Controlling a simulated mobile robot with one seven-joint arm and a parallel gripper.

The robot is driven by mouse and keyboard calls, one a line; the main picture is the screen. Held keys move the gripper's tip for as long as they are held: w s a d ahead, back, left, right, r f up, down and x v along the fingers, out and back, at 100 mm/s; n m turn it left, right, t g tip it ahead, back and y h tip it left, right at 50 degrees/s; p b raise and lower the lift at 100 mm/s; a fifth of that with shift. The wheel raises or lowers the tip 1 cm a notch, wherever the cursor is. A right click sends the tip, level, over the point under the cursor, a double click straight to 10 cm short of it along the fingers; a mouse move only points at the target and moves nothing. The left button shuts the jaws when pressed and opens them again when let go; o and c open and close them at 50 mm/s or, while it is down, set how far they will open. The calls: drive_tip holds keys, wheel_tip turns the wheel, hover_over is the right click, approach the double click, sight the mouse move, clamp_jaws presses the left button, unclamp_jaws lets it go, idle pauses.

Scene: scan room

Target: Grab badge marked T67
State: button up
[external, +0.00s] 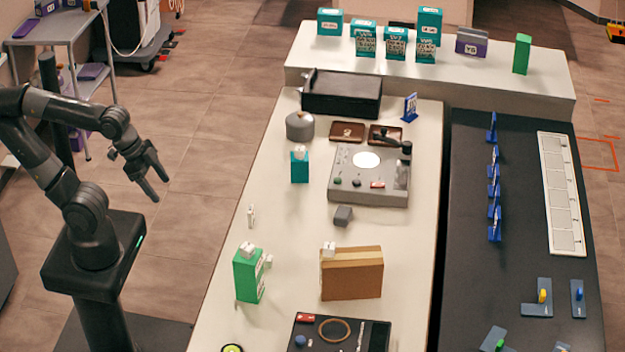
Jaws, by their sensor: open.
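No marking T67 can be read in the external view. A blue upright piece with a pale face (410,107), possibly a badge on a stand, stands at the back right of the white table (400,275). Several similar blue pieces (494,187) stand in a row on the dark table, seen nearly edge-on, so their faces are hidden. My gripper (158,188) is open and empty. It hangs over the floor to the left of the white table, apart from everything, with its fingers pointing down and right.
The white table holds a black tray (340,108), a grey device (350,190), a teal box (299,168), a green box (247,276) and a brown box (352,278). The dark table (465,290) bears a white sectioned strip (561,195). A raised shelf (490,85) with several boxes stands behind.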

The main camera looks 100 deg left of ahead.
drive_tip(key=w+a+f+g, duration=0.2)
drive_tip(key=w+a, duration=0.3)
drive_tip(key=w, duration=0.2)
drive_tip(key=g, duration=0.3)
approach(249, 215)
drive_tip(key=shift+w+a+f+n, duration=0.1)
drive_tip(key=shift+a+f+n, duration=0.1)
drive_tip(key=shift+a, duration=0.2)
drive_tip(key=shift+a+f+n, duration=0.15)
drive_tip(key=shift+a+n, duration=0.05)
drive_tip(key=shift+a, duration=0.2)
drive_tip(key=shift+a+f+g, duration=0.3)
drive_tip(key=shift+f, duration=0.4)
wheel_tip(249, 215, down, 10)
drive_tip(key=shift+f, duration=0.1)
drive_tip(key=c, duration=1)
